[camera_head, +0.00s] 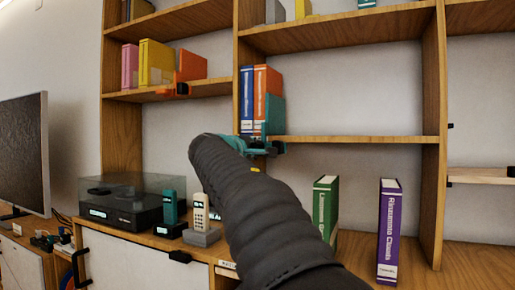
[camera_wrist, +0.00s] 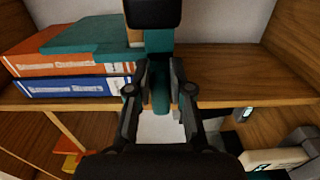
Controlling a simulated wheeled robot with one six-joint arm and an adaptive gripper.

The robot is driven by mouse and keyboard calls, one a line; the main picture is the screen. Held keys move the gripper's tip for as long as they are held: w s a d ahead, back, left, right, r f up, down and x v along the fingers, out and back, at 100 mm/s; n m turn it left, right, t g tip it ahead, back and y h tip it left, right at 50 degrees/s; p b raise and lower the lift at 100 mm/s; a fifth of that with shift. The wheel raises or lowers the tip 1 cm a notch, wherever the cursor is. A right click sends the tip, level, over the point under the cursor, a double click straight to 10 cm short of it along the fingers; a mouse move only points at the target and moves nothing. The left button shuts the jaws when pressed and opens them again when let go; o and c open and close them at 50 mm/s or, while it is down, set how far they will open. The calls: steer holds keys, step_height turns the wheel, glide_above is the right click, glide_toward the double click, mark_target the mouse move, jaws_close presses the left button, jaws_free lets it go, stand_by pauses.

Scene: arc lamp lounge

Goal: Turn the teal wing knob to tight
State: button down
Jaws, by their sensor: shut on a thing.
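The teal wing knob (camera_wrist: 160,98) shows in the wrist view as a narrow upright teal piece between my fingers. My gripper (camera_wrist: 160,90) is shut on it, one dark finger on each side. Part of the knob and its mount is hidden behind the fingers and the dark block above. In the head view my gripper (camera_head: 262,148) is at the edge of the middle shelf, below the binders, largely hidden by my arm. No tight mark can be made out, so I cannot tell the knob's setting.
Blue (camera_head: 246,100) and orange (camera_head: 267,95) binders and a teal box (camera_head: 274,115) stand on the shelf (camera_head: 350,139) close to my gripper. Green (camera_head: 325,208) and purple (camera_head: 389,230) books stand lower right. A turntable (camera_head: 125,205) and handsets are lower left. The shelf's right part is clear.

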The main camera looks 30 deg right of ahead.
steer(key=shift+a+f, duration=0.1)
stand_by(0.3)
steer(key=c, duration=1)
jaws_free()
steer(key=shift+a, duration=0.1)
steer(key=shift+c, duration=0.2)
steer(key=shift+s, duration=0.1)
steer(key=v, duration=1.1)
steer(key=shift+s+a, duration=0.25)
steer(key=shift+a, duration=0.05)
